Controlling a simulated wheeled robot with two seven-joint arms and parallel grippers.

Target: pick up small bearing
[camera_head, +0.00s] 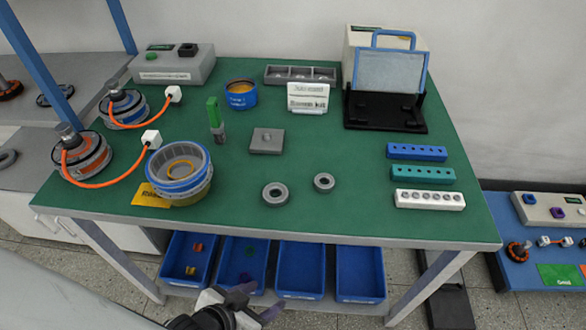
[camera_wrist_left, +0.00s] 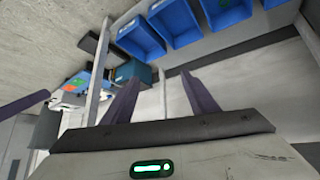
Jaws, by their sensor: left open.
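The small bearing (camera_head: 324,173), a grey ring, lies flat on the green table top (camera_head: 350,215) right of centre. A larger grey bearing (camera_head: 266,198) lies to its left and slightly nearer the front edge. My left gripper (camera_head: 258,300) is open and empty at the bottom of the head view, in front of the table edge and over the blue bins. It is apart from both bearings. In the left wrist view the spread fingers (camera_wrist_left: 160,82) point toward the table's underside area, and no bearing shows there. My right gripper is not in view.
A grey square block (camera_head: 267,141) lies behind the bearings. A blue-rimmed hub housing (camera_head: 182,190) stands left. Blue, teal and white hole blocks (camera_head: 429,199) lie right. Blue bins (camera_head: 301,267) sit under the table. The table between the small bearing and the hole blocks is clear.

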